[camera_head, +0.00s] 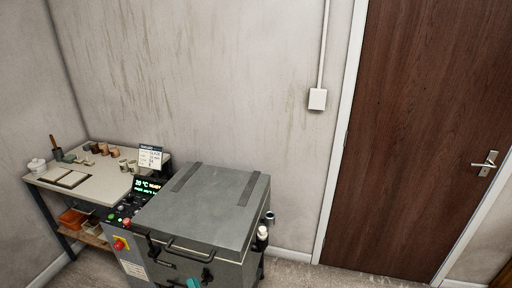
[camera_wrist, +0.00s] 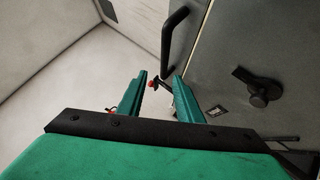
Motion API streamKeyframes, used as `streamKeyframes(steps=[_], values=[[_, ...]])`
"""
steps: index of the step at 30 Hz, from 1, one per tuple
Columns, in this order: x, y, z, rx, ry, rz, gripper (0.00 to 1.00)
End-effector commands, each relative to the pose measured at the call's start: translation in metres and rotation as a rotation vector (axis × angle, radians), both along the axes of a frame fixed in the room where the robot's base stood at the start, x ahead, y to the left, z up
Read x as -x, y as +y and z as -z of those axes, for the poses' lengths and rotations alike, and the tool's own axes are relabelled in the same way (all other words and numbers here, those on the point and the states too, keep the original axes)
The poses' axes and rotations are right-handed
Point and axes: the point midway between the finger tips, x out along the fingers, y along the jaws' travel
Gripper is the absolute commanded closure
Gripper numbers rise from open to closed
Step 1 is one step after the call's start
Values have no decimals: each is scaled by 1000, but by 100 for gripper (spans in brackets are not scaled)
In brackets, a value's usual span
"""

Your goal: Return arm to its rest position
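My gripper (camera_wrist: 159,82) has two teal fingers, which stand apart with a gap between them in the wrist view. Nothing is clamped between them. A small red-tipped part (camera_wrist: 153,84) shows in the gap; I cannot tell how far beyond the fingers it is. A small teal part of my gripper (camera_head: 203,277) also shows in the head view, low at the front of the grey kiln (camera_head: 210,215). The rest of my arm is out of view there. The kiln lid is down.
A black bar handle (camera_wrist: 174,45) and a dark knob (camera_wrist: 262,92) are close on the kiln front. A brown door (camera_head: 425,130) is at right. Bare floor lies before the door.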

Motion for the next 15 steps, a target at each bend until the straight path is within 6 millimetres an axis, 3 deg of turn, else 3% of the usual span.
streamKeyframes(steps=[5,11,15], values=[[42,11,-13,-272,155,-6,67],[92,-2,-17,-563,330,-5,67],[132,-20,-15,-755,445,2,67]])
